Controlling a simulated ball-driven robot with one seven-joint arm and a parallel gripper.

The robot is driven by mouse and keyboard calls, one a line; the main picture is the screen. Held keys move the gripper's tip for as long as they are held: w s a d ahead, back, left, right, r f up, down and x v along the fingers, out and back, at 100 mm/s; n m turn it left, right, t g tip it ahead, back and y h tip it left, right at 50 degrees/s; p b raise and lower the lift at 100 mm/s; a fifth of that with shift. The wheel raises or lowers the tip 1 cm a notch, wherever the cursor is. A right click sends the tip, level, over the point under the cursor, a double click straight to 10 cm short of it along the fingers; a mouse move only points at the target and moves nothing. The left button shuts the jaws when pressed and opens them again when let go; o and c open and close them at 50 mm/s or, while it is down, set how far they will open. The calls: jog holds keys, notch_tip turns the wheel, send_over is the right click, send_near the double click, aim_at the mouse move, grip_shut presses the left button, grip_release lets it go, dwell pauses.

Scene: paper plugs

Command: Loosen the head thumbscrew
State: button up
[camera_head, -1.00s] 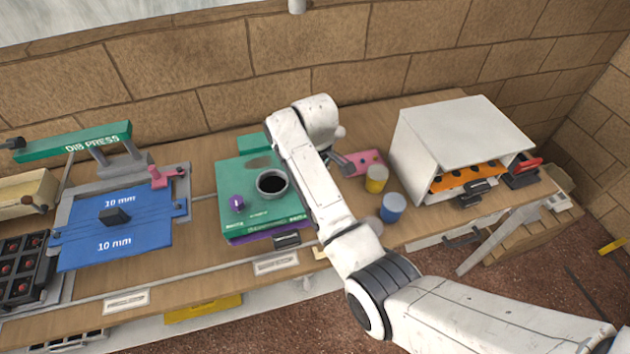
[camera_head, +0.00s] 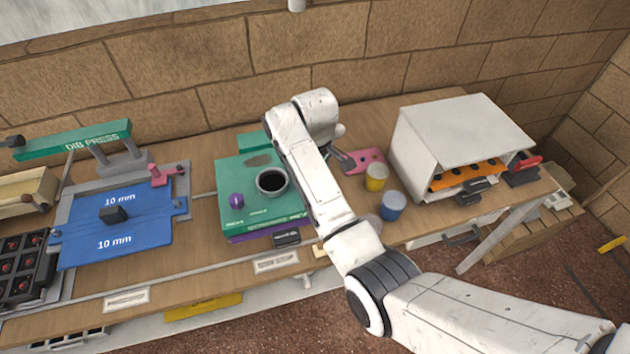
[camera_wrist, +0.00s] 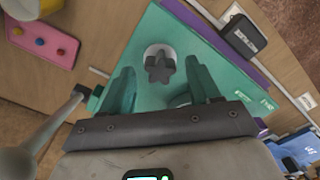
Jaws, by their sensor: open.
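A dark star-shaped knob, which looks like the head thumbscrew (camera_wrist: 160,66), sits on a round pale disc on the green unit (camera_wrist: 151,97) in the wrist view. My gripper (camera_wrist: 159,64) is open, its two teal fingers spread either side of the knob in that picture, with nothing between them held. I cannot tell how far the fingertips are above the knob. In the head view my arm hides the knob and the fingers.
A grey lever (camera_wrist: 50,127) with a ball end is close to my gripper's left side in the wrist view. A pink plate (camera_head: 372,156), yellow jar (camera_head: 376,178), blue jar (camera_head: 392,207) and white box (camera_head: 465,135) stand right. The blue press plate (camera_head: 125,235) is left.

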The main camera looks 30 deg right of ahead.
jog(key=shift+r, duration=1.6)
jog(key=shift+w+r, duration=0.2)
jog(key=shift+r, duration=2.05)
notch_tip(320, 180, up, 6)
jog(key=shift+s+r, duration=0.15)
jog(key=shift+s, duration=0.05)
